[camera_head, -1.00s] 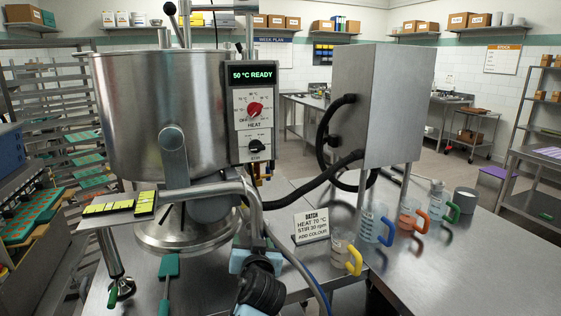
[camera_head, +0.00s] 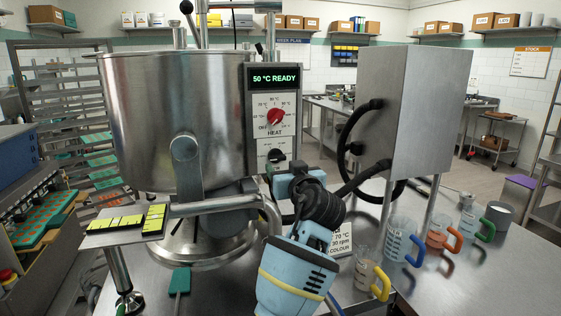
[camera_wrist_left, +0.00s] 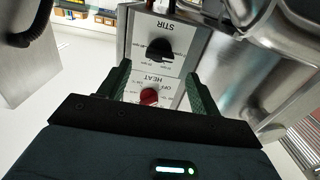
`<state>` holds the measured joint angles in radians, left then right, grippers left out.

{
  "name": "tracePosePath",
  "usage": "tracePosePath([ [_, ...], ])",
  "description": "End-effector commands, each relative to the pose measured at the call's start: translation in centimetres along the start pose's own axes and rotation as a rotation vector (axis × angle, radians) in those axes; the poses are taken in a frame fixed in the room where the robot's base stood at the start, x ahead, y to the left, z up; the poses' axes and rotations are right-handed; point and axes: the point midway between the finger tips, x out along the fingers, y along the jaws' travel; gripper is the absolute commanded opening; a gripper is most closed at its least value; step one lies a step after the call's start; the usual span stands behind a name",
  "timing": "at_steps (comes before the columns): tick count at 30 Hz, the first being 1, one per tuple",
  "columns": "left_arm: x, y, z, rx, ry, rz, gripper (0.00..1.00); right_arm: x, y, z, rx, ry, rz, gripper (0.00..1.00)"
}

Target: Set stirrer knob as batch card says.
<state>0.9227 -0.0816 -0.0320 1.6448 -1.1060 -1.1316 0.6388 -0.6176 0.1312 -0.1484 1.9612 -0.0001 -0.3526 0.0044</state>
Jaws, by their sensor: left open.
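The control panel (camera_head: 290,111) on the steel kettle shows "50 °C READY". It has a red HEAT knob (camera_head: 274,117) above a black STIR knob (camera_head: 276,156). My left gripper (camera_head: 283,171) is open and empty, just below and in front of the STIR knob. In the left wrist view the panel is upside down; the STIR knob (camera_wrist_left: 158,50) lies beyond the open fingers (camera_wrist_left: 158,78), and the HEAT knob (camera_wrist_left: 149,96) shows between them. No contact is visible. The batch card (camera_head: 343,244) is partly hidden by my arm; "70 °C", "30 rpm" and "COLOUR" show.
Jugs with yellow (camera_head: 381,285), blue, orange and green handles stand on the table at right.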

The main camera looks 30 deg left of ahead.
Motion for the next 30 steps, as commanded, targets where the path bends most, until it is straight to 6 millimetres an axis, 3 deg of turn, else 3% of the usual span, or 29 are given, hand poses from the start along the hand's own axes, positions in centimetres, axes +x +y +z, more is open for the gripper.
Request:
tracePosePath([
  [10, 4.6, 0.0, -0.2, 0.000, 0.002, -0.001, 0.64, 0.0, 0.0, -1.0, 0.003, 0.019, 0.002, 0.38],
  [23, 5.5, 0.0, -0.1, 0.000, 0.001, 0.001, 0.64, 0.0, -0.1, -1.1, 0.005, 0.021, 0.002, 0.38],
  [30, 5.5, 0.0, -0.1, 0.000, 0.001, 0.001, 0.32, 0.0, -0.1, -1.1, 0.005, 0.022, 0.002, 0.38],
])
